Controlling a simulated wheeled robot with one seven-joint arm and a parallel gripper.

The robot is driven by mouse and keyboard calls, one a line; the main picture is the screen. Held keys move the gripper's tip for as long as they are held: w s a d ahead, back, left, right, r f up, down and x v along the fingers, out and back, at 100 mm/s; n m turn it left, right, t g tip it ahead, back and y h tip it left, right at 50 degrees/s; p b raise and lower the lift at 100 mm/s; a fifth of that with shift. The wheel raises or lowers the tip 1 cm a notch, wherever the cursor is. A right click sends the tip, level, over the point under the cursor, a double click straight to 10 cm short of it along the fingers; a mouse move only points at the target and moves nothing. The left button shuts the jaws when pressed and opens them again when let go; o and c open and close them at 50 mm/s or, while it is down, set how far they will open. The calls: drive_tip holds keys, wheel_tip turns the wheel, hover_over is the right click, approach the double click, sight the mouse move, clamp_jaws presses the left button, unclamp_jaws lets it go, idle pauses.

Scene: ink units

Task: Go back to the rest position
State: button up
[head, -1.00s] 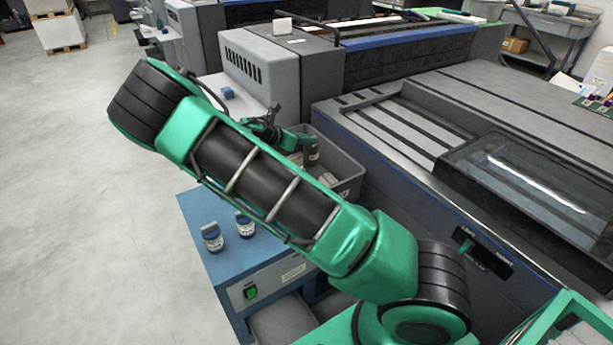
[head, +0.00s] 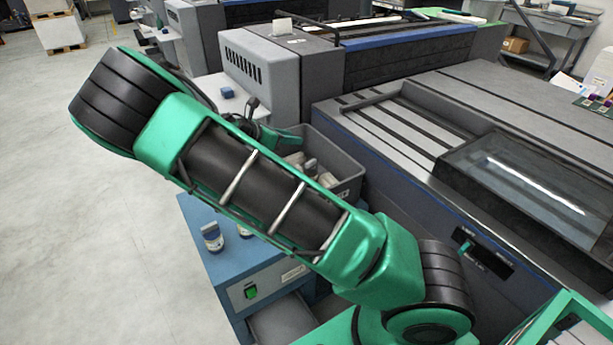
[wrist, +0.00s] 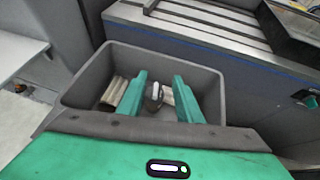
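My gripper (wrist: 160,82) is open in the wrist view, its two green fingers apart above the grey bin (wrist: 205,78). Containers lie in the bin, and one with a pale top (wrist: 155,92) shows between the fingers, seemingly below them and not held. In the head view the gripper (head: 288,136) is partly hidden behind my forearm, at the near left rim of the bin (head: 345,160). Several pale containers (head: 308,165) lie inside it.
A large grey machine (head: 450,130) lies right of the bin. Open floor (head: 60,200) is at the left.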

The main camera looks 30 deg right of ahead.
drive_tip(key=v, duration=0.2)
drive_tip(key=shift+a+r, duration=0.1)
drive_tip(key=shift+a, duration=0.15)
drive_tip(key=shift+s+d, duration=0.1)
drive_tip(key=s+d+r+m+g+y, duration=0.1)
drive_tip(key=s+d+m+g+y, duration=0.2)
drive_tip(key=s+m, duration=0.45)
drive_tip(key=s+d+m+g+y, duration=0.1)
drive_tip(key=s+d+m+y, duration=0.4)
drive_tip(key=s, duration=0.6)
drive_tip(key=s+a+r+m+y, duration=0.1)
drive_tip(key=s+m, duration=0.3)
drive_tip(key=s, duration=0.4)
drive_tip(key=s+a+r+m+y, duration=0.1)
drive_tip(key=s+r+m, duration=0.3)
drive_tip(key=s, duration=0.5)
drive_tip(key=s+a+r+m+t+y, duration=0.1)
drive_tip(key=s+a+r+m+y, duration=0.1)
drive_tip(key=s+m, duration=0.4)
drive_tip(key=shift+s+a+r, duration=0.3)
drive_tip(key=shift+s+r, duration=0.4)
drive_tip(key=shift+s, duration=0.5)
drive_tip(key=shift+w+m, duration=0.1)
drive_tip(key=shift+m, duration=0.15)
